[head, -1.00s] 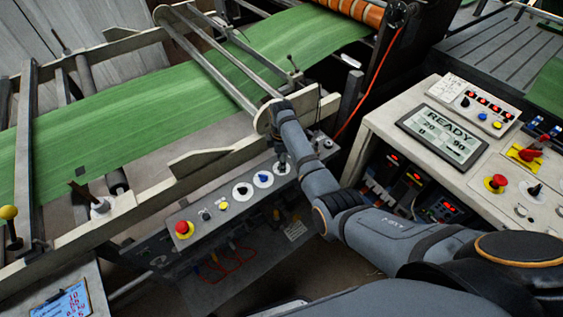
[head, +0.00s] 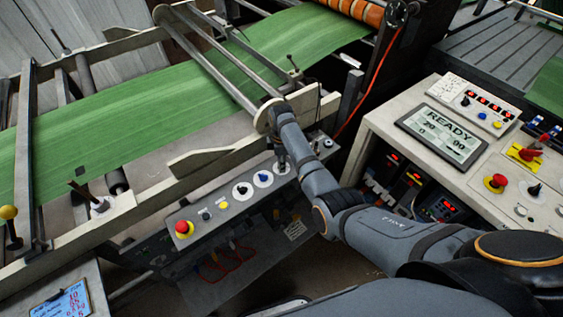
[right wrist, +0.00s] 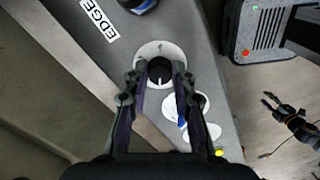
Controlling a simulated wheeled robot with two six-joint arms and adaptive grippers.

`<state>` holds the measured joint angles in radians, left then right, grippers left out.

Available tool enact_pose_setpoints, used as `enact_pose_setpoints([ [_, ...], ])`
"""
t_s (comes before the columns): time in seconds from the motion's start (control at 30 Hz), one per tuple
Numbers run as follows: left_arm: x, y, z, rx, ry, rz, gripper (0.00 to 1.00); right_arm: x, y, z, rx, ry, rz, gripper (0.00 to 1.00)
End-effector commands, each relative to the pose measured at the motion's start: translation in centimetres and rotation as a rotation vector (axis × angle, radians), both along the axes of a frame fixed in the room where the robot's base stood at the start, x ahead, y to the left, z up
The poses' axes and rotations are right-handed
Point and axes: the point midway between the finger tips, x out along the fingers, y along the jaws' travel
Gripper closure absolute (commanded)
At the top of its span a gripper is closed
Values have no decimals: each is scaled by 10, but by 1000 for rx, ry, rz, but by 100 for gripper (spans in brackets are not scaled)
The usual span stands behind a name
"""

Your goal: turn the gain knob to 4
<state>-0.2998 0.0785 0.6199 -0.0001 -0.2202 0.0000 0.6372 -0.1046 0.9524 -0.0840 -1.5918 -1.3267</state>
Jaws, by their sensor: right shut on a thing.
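My right gripper (head: 282,165) reaches down onto the sloping control panel (head: 200,190) in the head view. In the right wrist view its two fingers (right wrist: 160,78) are shut on a black knob (right wrist: 160,70), one on each side. The knob sits on a round white dial (right wrist: 151,50), and its white pointer line points down the picture. The dial's numbers are too small to read, and I cannot read a gain label. In the head view this is the rightmost white dial, partly hidden by the gripper. My left gripper (right wrist: 285,112) shows black and apart at the right wrist view's edge, seemingly open.
Beside the held knob are a blue-knob dial (head: 263,179) and another dial (head: 242,191). A red emergency button (head: 184,228) is farther left. An "EDGE" label (right wrist: 99,19) lies near the knob. A console with a READY screen (head: 443,135) stands right.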

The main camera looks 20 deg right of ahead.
Motion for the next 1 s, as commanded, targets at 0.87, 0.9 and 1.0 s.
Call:
enact_pose_setpoints([
  [0.87,0,1,44,2,0,-1,60,0,0,3,-1,0,-652,100],
  [0.9,0,1,45,2,0,-1,60,0,0,3,-1,0,-689,100],
  [1.0,0,1,49,2,0,-1,60,0,0,2,-1,0,-784,100],
])
